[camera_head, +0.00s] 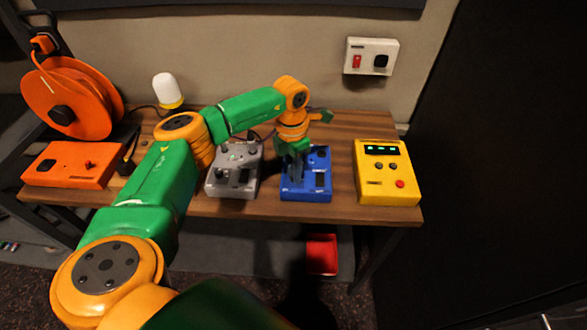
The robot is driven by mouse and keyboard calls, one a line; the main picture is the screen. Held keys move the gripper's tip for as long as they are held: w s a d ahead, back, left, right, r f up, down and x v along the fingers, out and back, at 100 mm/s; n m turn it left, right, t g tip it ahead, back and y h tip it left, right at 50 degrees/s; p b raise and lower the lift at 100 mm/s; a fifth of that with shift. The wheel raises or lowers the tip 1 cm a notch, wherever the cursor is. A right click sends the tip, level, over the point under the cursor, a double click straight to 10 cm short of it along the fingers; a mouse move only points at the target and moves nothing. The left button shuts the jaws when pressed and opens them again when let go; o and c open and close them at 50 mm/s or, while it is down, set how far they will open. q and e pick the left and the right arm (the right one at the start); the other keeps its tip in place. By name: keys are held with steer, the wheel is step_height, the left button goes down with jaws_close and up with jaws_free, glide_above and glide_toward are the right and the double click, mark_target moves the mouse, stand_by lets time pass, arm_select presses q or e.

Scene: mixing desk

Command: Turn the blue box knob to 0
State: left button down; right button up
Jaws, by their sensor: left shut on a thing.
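The blue box (308,193) sits on the wooden desk, right of the middle of the picture, between a grey box and a yellow box. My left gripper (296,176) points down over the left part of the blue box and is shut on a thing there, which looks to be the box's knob. The gripper hides the knob, so its setting cannot be read. A dark panel shows on the right part of the blue box's top. My right gripper is not in view.
A grey box (233,187) with several knobs stands left of the blue box. A yellow box (388,188) with a display stands to the right. An orange box (65,174), a cable reel (90,104) and a lamp (167,90) are at the left. A red bin (322,254) is below the desk.

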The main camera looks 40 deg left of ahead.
arm_select(q)
steer(key=c, duration=0.7)
jaws_free()
steer(key=shift+r, duration=0.35)
step_height(320, 180, up, 6)
steer(key=shift+a+r+b, duration=0.15)
steer(key=shift+r+b, duration=0.05)
steer(key=shift+b, duration=0.75)
